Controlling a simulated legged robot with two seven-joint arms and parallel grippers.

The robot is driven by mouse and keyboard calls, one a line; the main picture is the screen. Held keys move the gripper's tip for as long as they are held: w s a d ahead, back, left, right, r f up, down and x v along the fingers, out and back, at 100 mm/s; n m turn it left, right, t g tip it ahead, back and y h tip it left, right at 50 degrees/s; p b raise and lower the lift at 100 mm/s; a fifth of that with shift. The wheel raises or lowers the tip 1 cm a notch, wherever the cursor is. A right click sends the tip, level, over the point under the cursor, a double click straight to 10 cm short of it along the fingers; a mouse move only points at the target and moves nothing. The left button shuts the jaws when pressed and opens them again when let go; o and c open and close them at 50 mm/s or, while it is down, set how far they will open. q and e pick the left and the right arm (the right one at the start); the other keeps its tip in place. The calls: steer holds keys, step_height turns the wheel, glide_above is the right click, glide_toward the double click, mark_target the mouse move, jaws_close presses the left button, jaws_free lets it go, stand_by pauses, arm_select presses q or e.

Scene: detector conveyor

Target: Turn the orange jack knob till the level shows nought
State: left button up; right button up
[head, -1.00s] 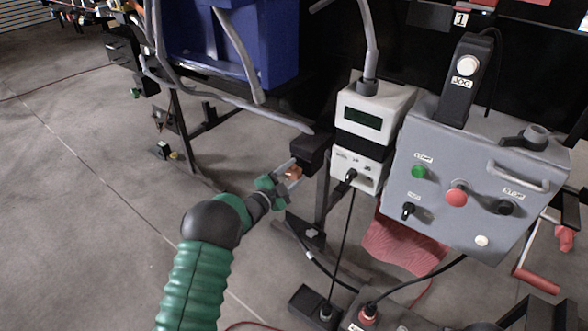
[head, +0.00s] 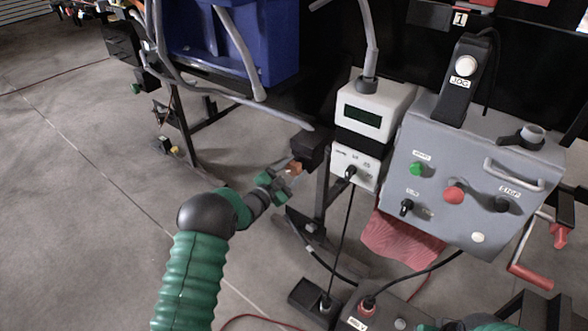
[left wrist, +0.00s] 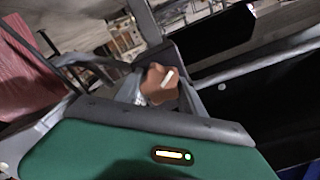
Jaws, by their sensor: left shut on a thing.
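The orange jack knob (head: 295,167) sticks out from a black block (head: 309,147) at the end of the dark frame, left of the white meter box. My left gripper (head: 288,173) reaches it from the lower left and is shut on it. In the left wrist view the knob (left wrist: 157,83) sits between the grey fingers, with a pale mark on its face. The white box (head: 377,98) carries a dark display (head: 363,117); I cannot read any figure on it.
A grey control box (head: 460,225) with green and red buttons stands to the right. A black cable (head: 348,225) hangs from the white box to the floor. A red cloth (head: 400,240) hangs below. Bare concrete floor lies left of my arm.

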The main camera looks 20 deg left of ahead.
arm_select(q)
steer(key=o, duration=1.4)
steer(key=shift+a+f, duration=0.1)
steer(key=shift+f, duration=0.35)
steer(key=shift+c, duration=0.2)
steer(key=shift+r, duration=0.2)
steer(key=shift+s+r, duration=0.1)
steer(key=shift+s, duration=0.05)
steer(key=shift+s+a+p, duration=0.15)
steer(key=shift+s+p, duration=0.15)
steer(key=shift+s, duration=0.05)
steer(key=p+v, duration=0.3)
steer(key=v, duration=1.3)
steer(key=shift+p, duration=0.3)
